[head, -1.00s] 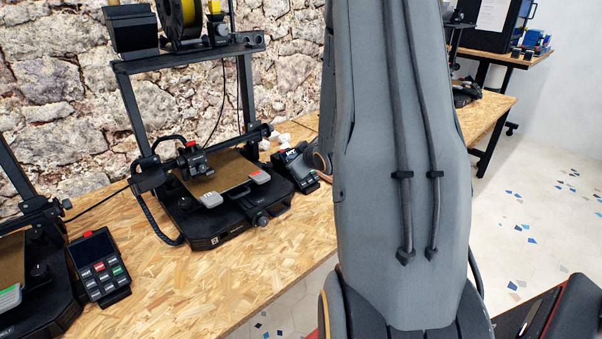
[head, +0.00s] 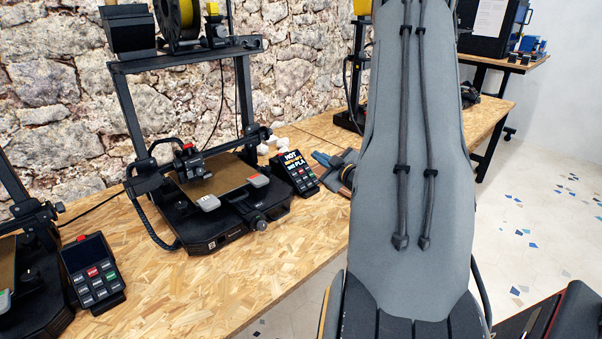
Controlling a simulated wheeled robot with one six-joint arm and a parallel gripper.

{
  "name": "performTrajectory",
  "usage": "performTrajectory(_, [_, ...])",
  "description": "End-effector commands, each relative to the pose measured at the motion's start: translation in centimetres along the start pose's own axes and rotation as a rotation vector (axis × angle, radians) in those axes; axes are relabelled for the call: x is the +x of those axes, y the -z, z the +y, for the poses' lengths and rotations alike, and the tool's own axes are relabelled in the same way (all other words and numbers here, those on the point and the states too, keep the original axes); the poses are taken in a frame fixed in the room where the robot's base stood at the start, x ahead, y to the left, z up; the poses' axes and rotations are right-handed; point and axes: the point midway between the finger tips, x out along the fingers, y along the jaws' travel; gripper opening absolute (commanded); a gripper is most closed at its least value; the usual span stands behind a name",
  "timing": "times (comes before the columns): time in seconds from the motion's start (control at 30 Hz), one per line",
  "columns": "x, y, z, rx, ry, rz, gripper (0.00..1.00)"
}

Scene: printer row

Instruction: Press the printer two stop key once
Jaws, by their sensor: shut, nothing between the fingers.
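The middle printer (head: 215,228) stands on the wooden bench with a bed and toolhead. At its right is a tilted black control panel (head: 297,172), its screen lit with text and small keys below, one of them red. I cannot read a number that names this printer. My gripper (head: 322,158) is just right of this panel, shut and empty, partly hidden behind my arm. Its tips appear apart from the keys, though the distance in depth is hard to tell. At lower left another panel (head: 92,270) has a dark screen, a red key and a green key.
A left printer (head: 30,295) is cut off by the picture edge. A filament spool (head: 183,15) sits above the middle printer. Small white pieces (head: 270,144) lie behind its panel. The bench front (head: 220,285) is clear. My arm covers the right middle.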

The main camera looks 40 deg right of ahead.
Motion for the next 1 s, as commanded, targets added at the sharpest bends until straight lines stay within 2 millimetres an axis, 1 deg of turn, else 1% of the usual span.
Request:
performTrajectory(0.6, [5.1, -3.9, -3.9, 0.0, 0.001, -0.001, 0.0])
performTrajectory(0.77, [5.7, -4.2, -4.2, 0.0, 0.0, 0.0, 0.0])
performTrajectory(1.0, [5.7, -4.2, -4.2, 0.0, 0.0, 0.0, 0.0])
